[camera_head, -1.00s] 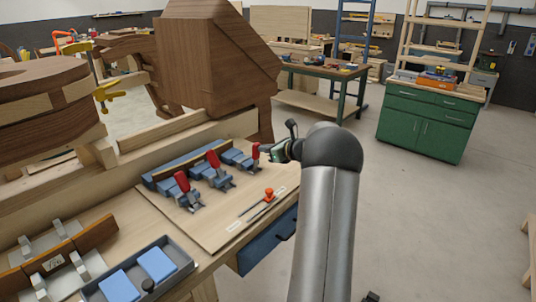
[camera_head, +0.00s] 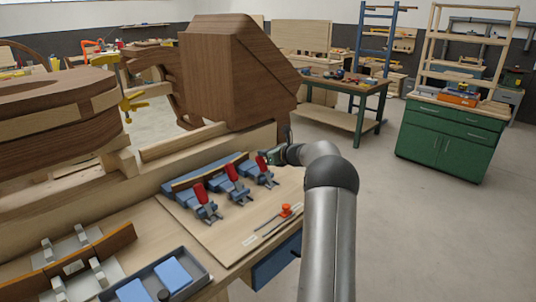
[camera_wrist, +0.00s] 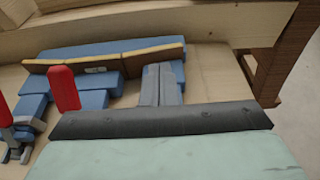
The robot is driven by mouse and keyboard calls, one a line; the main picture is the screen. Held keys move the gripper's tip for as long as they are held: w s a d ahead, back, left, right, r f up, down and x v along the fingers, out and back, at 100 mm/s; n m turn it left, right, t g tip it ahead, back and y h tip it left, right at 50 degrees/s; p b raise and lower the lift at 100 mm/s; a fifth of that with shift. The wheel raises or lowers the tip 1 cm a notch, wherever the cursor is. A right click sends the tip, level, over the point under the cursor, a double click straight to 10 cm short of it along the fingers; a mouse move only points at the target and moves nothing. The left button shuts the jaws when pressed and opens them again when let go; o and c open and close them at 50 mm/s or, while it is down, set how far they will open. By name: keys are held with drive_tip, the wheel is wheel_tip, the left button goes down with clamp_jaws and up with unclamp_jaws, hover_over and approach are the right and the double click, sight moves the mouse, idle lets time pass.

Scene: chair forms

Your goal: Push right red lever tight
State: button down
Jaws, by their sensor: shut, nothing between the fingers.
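Three toggle clamps with red levers stand in a row on a light wooden board (camera_head: 225,232). In the head view, the right red lever (camera_head: 262,163) stands over its blue and grey clamp, roughly in line with the middle red lever (camera_head: 231,172) and left red lever (camera_head: 201,192). My gripper (camera_head: 272,157) is shut and empty, close beside the right lever on its right side; contact is unclear. In the wrist view, my gripper's dark edge (camera_wrist: 160,121) fills the lower part.
A curved wooden strip (camera_wrist: 105,60) lies against the blue blocks behind the clamps. An orange-handled tool (camera_head: 285,210) lies on the board's front right. A grey tray (camera_head: 200,271) with blue blocks is at front left. A large wooden chair form (camera_head: 235,75) rises behind.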

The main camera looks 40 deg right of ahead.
drive_tip(key=shift+w+a, duration=0.2)
idle(0.4)
drive_tip(key=s+d+r+b, duration=0.1)
drive_tip(key=s+r, duration=0.4)
drive_tip(key=r, duration=0.7)
drive_tip(key=s+a+f+n+g+y, duration=0.1)
drive_tip(key=s+a+f+n+g, duration=0.25)
drive_tip(key=a, duration=0.65)
drive_tip(key=s+a+n+g, duration=0.2)
drive_tip(key=s+a+n, duration=0.4)
drive_tip(key=a, duration=0.4)
drive_tip(key=s+a+f+n+g+y, duration=0.1)
drive_tip(key=s+a+f+n+g, duration=0.15)
drive_tip(key=a+n, duration=0.6)
drive_tip(key=s+a+f+n+g+h, duration=0.1)
drive_tip(key=s+a+f+n, duration=0.2)
drive_tip(key=s, duration=0.7)
drive_tip(key=s+a+f+n+g+h, duration=0.2)
drive_tip(key=s+a+f+n, duration=0.2)
drive_tip(key=s+n, duration=0.3)
drive_tip(key=s+a+f+n+g+h, duration=0.1)
drive_tip(key=s+n, duration=0.5)
drive_tip(key=s, duration=0.6)
wheel_tip(320, 180, down, 3)
drive_tip(key=a+g, duration=0.1)
drive_tip(key=a, duration=0.1)
drive_tip(key=shift+s+a+r+h, duration=0.2)
drive_tip(key=shift+s+a+h, duration=0.1)
drive_tip(key=shift+s+a, duration=0.1)
